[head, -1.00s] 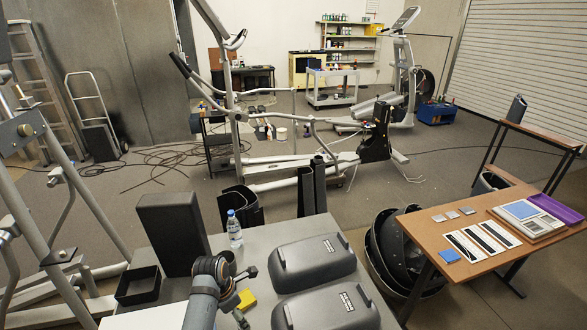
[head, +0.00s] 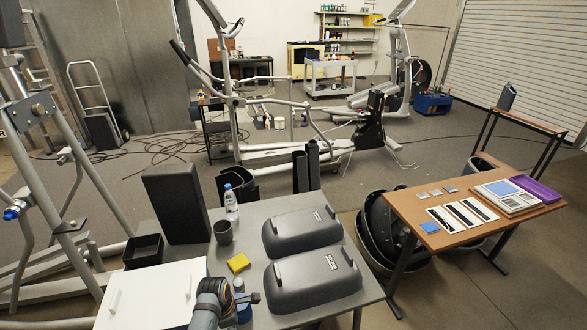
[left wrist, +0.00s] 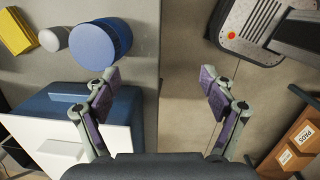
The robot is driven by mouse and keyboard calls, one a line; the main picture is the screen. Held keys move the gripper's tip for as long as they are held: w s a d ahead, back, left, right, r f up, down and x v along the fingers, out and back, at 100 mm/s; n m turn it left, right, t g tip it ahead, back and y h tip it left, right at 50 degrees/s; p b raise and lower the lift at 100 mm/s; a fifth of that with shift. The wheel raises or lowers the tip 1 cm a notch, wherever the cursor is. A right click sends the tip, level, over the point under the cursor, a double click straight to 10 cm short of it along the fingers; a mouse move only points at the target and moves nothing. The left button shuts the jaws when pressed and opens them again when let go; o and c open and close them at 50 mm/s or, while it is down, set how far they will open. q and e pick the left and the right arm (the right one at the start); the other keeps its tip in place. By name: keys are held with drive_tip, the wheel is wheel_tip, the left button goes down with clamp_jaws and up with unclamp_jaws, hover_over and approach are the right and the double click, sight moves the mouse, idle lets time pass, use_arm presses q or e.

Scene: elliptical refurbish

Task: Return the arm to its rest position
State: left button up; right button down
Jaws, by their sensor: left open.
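My left arm (head: 210,305) comes up at the bottom edge of the head view, at the near side of the grey table (head: 320,308). In the left wrist view my left gripper (left wrist: 160,92) is open. Its fingers are wide apart, with nothing between them; the table edge and floor show beyond. In that view a blue round-topped object (left wrist: 102,43) lies past the left finger, beside a white cylinder (left wrist: 54,39) and a yellow block (left wrist: 16,30). My right gripper is not in view.
A white box (head: 150,292) stands near the arm on the table's left. A brown table (head: 412,207) stands at right.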

use_arm(q)
drive_tip(key=s+a+f+m+b, duration=0.2)
drive_tip(key=s+f+m, duration=0.3)
drive_tip(key=f, duration=0.4)
drive_tip(key=s+a+f+m+y+b, duration=0.15)
drive_tip(key=s+f+m, duration=0.25)
drive_tip(key=s+f, duration=0.45)
drive_tip(key=s+a+f+m+b, duration=0.2)
drive_tip(key=s+f+m, duration=0.3)
drive_tip(key=f, duration=0.5)
drive_tip(key=s+a+f+m+b, duration=0.1)
drive_tip(key=s+f+m, duration=0.3)
drive_tip(key=s, duration=0.5)
drive_tip(key=s+a+f+m+b, duration=0.1)
drive_tip(key=s+a+f+m, duration=0.2)
drive_tip(key=s, duration=0.7)
wheel_tip(320, 180, down, 2)
drive_tip(key=shift+a+f+m, duration=0.1)
drive_tip(key=shift+a+m, duration=0.3)
drive_tip(key=shift+m, duration=0.2)
